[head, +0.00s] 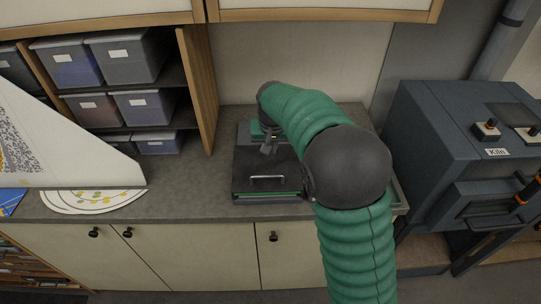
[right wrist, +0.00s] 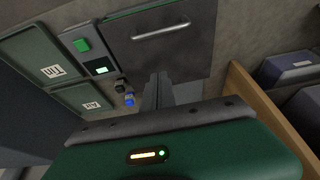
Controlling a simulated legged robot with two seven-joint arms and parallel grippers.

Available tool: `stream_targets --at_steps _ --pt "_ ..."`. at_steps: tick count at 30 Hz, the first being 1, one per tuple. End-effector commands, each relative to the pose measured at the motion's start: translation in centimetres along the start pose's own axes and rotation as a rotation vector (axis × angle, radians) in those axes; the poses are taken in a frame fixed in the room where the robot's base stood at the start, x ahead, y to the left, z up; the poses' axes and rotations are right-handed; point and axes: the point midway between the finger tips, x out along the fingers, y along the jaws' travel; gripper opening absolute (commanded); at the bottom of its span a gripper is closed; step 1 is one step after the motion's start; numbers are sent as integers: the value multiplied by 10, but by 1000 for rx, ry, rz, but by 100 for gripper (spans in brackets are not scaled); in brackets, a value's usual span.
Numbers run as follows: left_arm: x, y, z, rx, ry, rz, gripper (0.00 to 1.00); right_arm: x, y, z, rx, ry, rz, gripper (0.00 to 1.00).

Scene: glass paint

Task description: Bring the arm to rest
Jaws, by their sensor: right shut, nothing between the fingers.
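My right arm, in a green ribbed sleeve with a dark round elbow, comes in from the bottom right of the head view and bends over the counter. My right gripper (head: 268,148) points down above a dark device (head: 250,184) with a handle on the counter. In the right wrist view the fingers of my right gripper (right wrist: 158,88) are together with nothing between them. The dark handled panel (right wrist: 183,58) lies beyond them, with a green button (right wrist: 81,45) and a blue knob (right wrist: 129,99) to its left. I cannot tell whether the fingertips touch anything. My left gripper is not seen.
A kiln (head: 440,150) stands at the right. Shelves with grey bins (head: 128,58) stand at the left behind the counter (head: 185,190). A white slanted panel (head: 70,155) and a round spotted sheet (head: 92,201) are at the left. The counter left of the device is clear.

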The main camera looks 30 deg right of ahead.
Motion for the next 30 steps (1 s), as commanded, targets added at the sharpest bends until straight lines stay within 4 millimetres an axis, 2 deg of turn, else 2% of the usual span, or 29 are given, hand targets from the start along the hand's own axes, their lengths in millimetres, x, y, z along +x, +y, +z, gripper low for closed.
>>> stream_targets --at_steps 3,5,10,12,14,17,18,21,24,27,30 --pt "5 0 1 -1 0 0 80 -18 -4 -1 -4 3 -1 0" --pt "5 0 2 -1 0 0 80 -22 -4 -2 -3 1 1 0" --pt "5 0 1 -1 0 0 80 -22 -1 -3 -4 -4 -1 0" --pt "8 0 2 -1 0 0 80 -16 -4 8 -21 -13 -9 0" --pt "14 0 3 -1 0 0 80 -4 -9 32 -60 -28 -28 0" --pt "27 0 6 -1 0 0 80 20 -23 101 -173 -62 -72 0" --pt "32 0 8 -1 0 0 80 28 -28 133 -228 -73 -91 0" --pt "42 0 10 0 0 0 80 44 -34 209 -362 -94 -127 0" --pt "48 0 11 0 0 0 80 53 -32 265 -464 -109 -148 0" --pt "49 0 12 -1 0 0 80 57 -28 294 -520 -117 -156 0" --pt "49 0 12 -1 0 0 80 58 -26 300 -533 -119 -158 0"
